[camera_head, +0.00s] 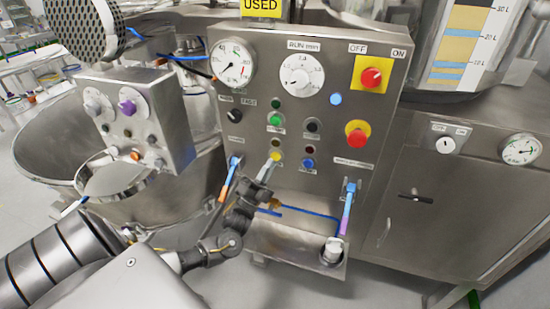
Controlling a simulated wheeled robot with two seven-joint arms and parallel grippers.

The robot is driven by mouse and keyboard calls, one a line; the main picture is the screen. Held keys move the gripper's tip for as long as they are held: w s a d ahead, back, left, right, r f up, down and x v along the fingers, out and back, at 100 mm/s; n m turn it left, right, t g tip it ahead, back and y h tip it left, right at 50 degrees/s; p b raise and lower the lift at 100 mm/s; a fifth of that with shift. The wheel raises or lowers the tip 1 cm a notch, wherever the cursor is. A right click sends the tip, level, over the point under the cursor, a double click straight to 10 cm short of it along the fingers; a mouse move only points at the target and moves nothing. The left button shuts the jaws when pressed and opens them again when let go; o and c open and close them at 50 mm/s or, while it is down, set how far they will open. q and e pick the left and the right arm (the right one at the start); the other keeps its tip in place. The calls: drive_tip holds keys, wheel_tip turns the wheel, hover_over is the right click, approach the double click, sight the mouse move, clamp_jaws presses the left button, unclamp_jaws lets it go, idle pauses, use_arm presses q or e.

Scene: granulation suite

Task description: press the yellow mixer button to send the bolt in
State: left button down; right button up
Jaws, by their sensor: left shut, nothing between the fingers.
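The yellow mixer button (278,155) is on the lower left part of the steel control panel (230,120), left of a blue button (308,163) and below a green one (275,119). My left gripper (270,166) comes in from the lower left. It is shut and empty, with its fingertips pointing up at the yellow button and overlapping its lower edge in the picture. I cannot tell whether they touch it. I cannot make out a bolt. My right gripper is out of view.
A red emergency knob (356,135) and a red switch on a yellow plate (371,77) are on the panel's right. A smaller control box (165,115) stands at left before a steel bowl (50,140). A steel tray (285,248) juts out below the panel.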

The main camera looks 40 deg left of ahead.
use_arm(q)
drive_tip(key=shift+w, duration=0.15)
idle(0.5)
drive_tip(key=shift+w+a, duration=0.15)
drive_tip(key=shift+w, duration=0.15)
drive_tip(key=shift+w+a+b, duration=0.15)
drive_tip(key=shift+w+b, duration=0.25)
drive_tip(key=shift+b, duration=0.05)
idle(0.6)
drive_tip(key=shift+s, duration=0.15)
drive_tip(key=shift+s+d+p, duration=0.3)
drive_tip(key=shift+s+p, duration=0.2)
drive_tip(key=shift+s, duration=0.3)
drive_tip(key=shift+s+d+p, duration=0.25)
drive_tip(key=shift+s+p, duration=0.15)
drive_tip(key=shift+s, duration=0.35)
drive_tip(key=shift+s+d+p, duration=0.3)
drive_tip(key=shift+s+p, duration=0.15)
drive_tip(key=shift+s, duration=0.3)
drive_tip(key=shift+s+d+p, duration=0.25)
drive_tip(key=shift+s+p, duration=0.15)
drive_tip(key=shift+s, duration=0.35)
